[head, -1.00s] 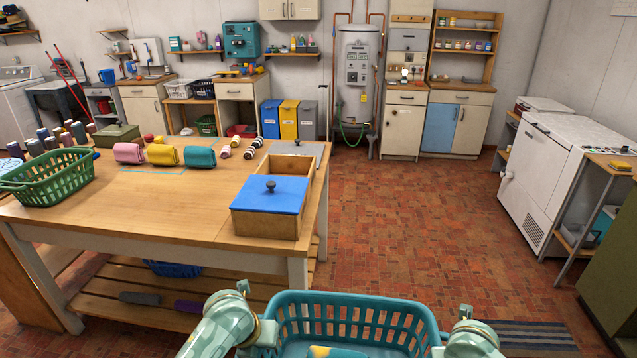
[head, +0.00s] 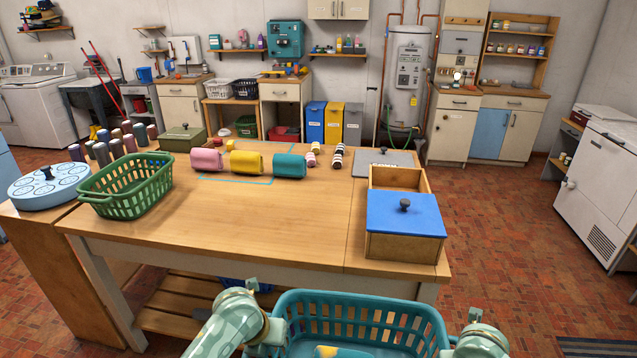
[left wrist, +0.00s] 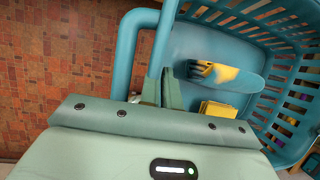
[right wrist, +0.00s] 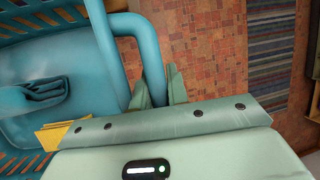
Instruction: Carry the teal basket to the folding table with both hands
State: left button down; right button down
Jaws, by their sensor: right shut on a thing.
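The teal basket (head: 360,300) is low in front of me in the head view, its near part cut off by the picture edge. My right gripper (head: 455,345) is shut on the opposite handle, also seen in the right wrist view (right wrist: 158,92). The wooden folding table (head: 300,215) stands just beyond the basket.
On the table are a green basket (head: 128,190), pink, yellow and teal rolls (head: 290,166), a blue-lidded wooden box (head: 405,215), a round light-blue case (head: 48,188) and several spools. The near middle of the tabletop is clear. Open brick floor (head: 500,230) lies right.

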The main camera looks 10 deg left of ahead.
aim_at(257, 216)
jog(key=i+j, duration=0.1)
jog(key=j, duration=0.9)
jog(key=i+j, duration=0.1)
jog(key=j, duration=0.95)
